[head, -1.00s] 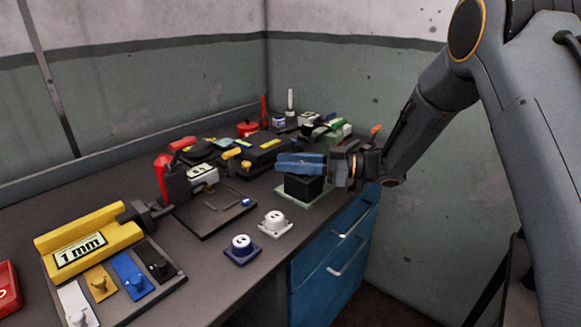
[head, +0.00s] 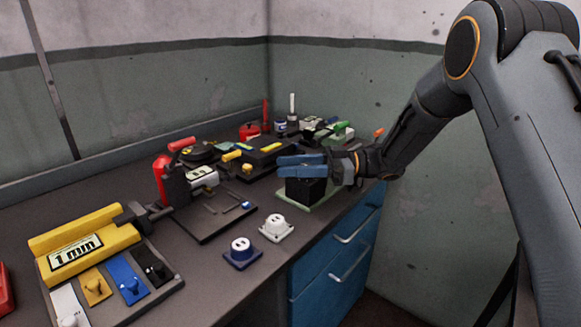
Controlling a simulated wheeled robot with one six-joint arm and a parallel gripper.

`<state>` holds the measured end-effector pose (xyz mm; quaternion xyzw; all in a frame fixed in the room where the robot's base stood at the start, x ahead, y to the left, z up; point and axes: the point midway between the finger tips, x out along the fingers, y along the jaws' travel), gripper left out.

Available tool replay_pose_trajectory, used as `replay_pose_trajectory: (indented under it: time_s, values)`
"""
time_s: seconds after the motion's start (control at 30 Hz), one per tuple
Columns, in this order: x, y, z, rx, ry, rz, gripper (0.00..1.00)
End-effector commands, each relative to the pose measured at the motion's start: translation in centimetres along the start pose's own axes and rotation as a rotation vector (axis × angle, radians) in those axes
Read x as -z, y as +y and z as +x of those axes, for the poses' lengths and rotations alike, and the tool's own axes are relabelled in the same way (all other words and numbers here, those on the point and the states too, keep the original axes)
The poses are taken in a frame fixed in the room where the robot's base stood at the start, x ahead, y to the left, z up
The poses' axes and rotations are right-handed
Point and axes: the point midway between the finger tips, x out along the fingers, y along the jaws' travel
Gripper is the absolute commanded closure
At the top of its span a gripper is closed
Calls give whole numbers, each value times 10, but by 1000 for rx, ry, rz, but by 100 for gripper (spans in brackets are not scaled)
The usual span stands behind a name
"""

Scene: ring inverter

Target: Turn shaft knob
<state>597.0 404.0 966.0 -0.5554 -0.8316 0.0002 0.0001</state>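My gripper (head: 301,164) has blue fingers and points left, level, just above a black block (head: 305,190). The fingers show as two separate bars, one behind the other, with a narrow gap between them. I see nothing held between them. The black block stands on a pale green plate (head: 291,203) near the desk's right edge. The fingers cover the block's top, and I cannot tell whether they touch it. I cannot make out for certain which part is the shaft knob; anything on top of the block is hidden.
Behind my gripper, the desk is crowded with dark devices, a yellow-handled one (head: 265,158) among them. A white socket (head: 276,227) and a blue-based socket (head: 241,253) stand in front. A yellow "1 mm" block (head: 85,245) is at left. Blue drawers (head: 337,245) are below.

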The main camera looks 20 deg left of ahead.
Motion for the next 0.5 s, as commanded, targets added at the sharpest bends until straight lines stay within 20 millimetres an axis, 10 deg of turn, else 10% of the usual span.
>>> replay_pose_trajectory:
  time_s: [0.5]
  values:
    - [-1, 1, -15, -3, 1, -1, 54]
